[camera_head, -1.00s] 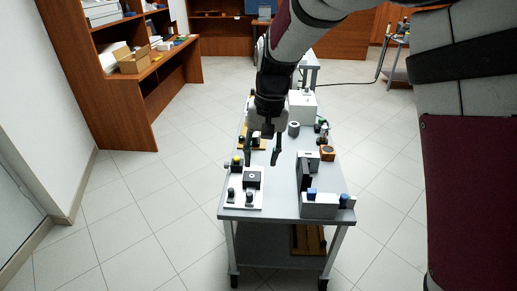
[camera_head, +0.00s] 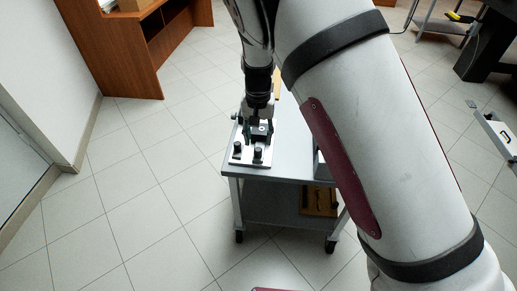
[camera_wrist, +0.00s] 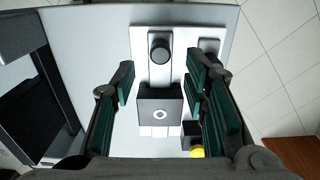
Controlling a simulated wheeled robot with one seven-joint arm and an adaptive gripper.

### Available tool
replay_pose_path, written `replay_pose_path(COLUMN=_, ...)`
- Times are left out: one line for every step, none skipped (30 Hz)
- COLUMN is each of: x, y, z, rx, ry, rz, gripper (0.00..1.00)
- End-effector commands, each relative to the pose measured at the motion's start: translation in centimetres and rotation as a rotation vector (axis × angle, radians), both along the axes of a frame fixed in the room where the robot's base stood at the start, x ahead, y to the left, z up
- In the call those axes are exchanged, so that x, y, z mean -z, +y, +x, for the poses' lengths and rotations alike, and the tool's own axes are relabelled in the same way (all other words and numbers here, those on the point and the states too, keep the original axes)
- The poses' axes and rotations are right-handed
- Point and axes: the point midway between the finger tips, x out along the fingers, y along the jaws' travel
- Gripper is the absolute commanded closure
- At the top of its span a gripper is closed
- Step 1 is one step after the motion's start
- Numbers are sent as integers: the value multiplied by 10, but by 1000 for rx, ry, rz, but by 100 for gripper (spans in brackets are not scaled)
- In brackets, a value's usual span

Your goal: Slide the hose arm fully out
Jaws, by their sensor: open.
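My gripper (camera_head: 257,134) is low over the near left corner of the grey table, at a pale fixture plate (camera_head: 239,158). In the wrist view my gripper (camera_wrist: 160,88) is open, with green-padded fingers on either side of a dark block (camera_wrist: 160,98) that has a pale ring on its face. Gaps show between the block and both fingers. A black round knob (camera_wrist: 160,49) stands beyond the block on a pale strip. A yellow cap (camera_wrist: 197,152) on a dark block is at the lower right. I cannot tell which part is the hose arm.
A dark-walled housing (camera_wrist: 30,90) stands left in the wrist view. Tiled floor (camera_head: 150,190) lies open left of the table. A wooden desk (camera_head: 130,55) stands at the back left.

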Motion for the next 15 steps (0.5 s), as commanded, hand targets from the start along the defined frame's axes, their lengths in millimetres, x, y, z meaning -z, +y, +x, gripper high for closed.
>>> replay_pose_path(x=13, y=0, z=0, rx=1, ry=2, rz=-2, gripper=59)
replay_pose_path(x=18, y=-1, z=0, rx=0, ry=1, rz=-2, gripper=59)
replay_pose_path(x=25, y=0, z=0, rx=0, ry=2, rz=-2, gripper=59)
replay_pose_path(x=29, y=-1, z=-1, rx=0, ry=2, rz=-2, gripper=59)
replay_pose_path(x=33, y=-1, z=-1, rx=0, ry=2, rz=-2, gripper=59)
replay_pose_path(x=38, y=-1, z=0, rx=0, ry=1, rz=-2, gripper=59)
replay_pose_path(x=41, y=0, z=0, rx=0, ry=1, rz=-2, gripper=59)
replay_pose_path(x=44, y=0, z=0, rx=1, ry=1, rz=-1, gripper=59)
replay_pose_path(x=48, y=0, z=0, rx=1, ry=1, rz=-1, gripper=59)
replay_pose_path(x=50, y=0, z=0, rx=0, ry=1, rz=-1, gripper=59)
replay_pose_path(x=52, y=0, z=0, rx=0, ry=1, rz=-1, gripper=59)
replay_pose_path(x=53, y=0, z=0, rx=0, ry=1, rz=-1, gripper=59)
replay_pose_path(x=54, y=0, z=0, rx=-1, ry=0, rz=-1, gripper=59)
replay_pose_path(x=55, y=0, z=0, rx=-1, ry=0, rz=-1, gripper=59)
replay_pose_path(x=55, y=0, z=0, rx=-1, ry=-1, rz=-1, gripper=59)
